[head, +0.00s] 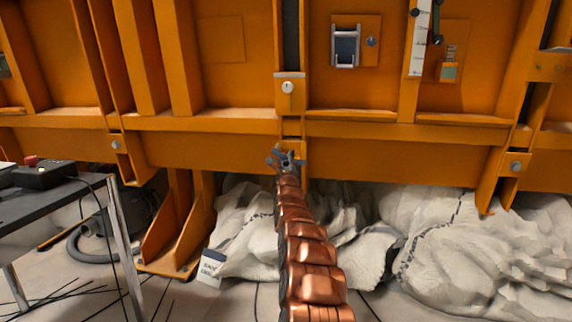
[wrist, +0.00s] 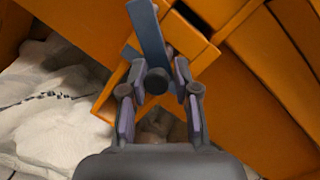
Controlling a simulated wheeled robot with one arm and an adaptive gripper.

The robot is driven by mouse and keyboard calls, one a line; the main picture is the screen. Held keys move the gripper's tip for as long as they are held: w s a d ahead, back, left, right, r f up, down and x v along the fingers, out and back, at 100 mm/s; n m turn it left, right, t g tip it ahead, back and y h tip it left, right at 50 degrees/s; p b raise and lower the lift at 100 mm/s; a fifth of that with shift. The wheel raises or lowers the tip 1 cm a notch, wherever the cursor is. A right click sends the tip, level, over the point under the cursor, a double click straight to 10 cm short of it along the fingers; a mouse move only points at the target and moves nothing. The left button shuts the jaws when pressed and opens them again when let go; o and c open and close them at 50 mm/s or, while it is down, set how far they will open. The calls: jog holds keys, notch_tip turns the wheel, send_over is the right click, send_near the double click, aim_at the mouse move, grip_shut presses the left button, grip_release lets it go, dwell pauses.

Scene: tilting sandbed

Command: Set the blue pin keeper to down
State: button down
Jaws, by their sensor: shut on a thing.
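The blue pin keeper (wrist: 151,36) is a flat blue-grey bar in the wrist view. It runs up from between my fingers to the top edge, leaning slightly left. My gripper (wrist: 158,80) is shut on its lower end, with a finger on each side and a dark round knob between them. In the head view my gripper (head: 286,158) is at the orange bracket below the beam, in the middle. It hides most of the keeper there, and only a small bluish bit shows. I cannot tell the keeper's exact setting.
The orange steel frame (head: 400,145) rises in front of me. White sacks (head: 345,240) lie below it. A grey table (head: 50,205) with a black control box (head: 42,174) stands at left. Cables cross the floor.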

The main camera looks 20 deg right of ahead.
jog(key=shift+d+f, duration=0.2)
jog(key=shift+f, duration=0.3)
jog(key=c, duration=1.1)
grip_release()
jog(key=shift+f, duration=0.1)
jog(key=shift+o, duration=0.5)
jog(key=shift+a+r, duration=0.2)
jog(key=shift+r, duration=0.05)
jog(key=shift+r, duration=0.1)
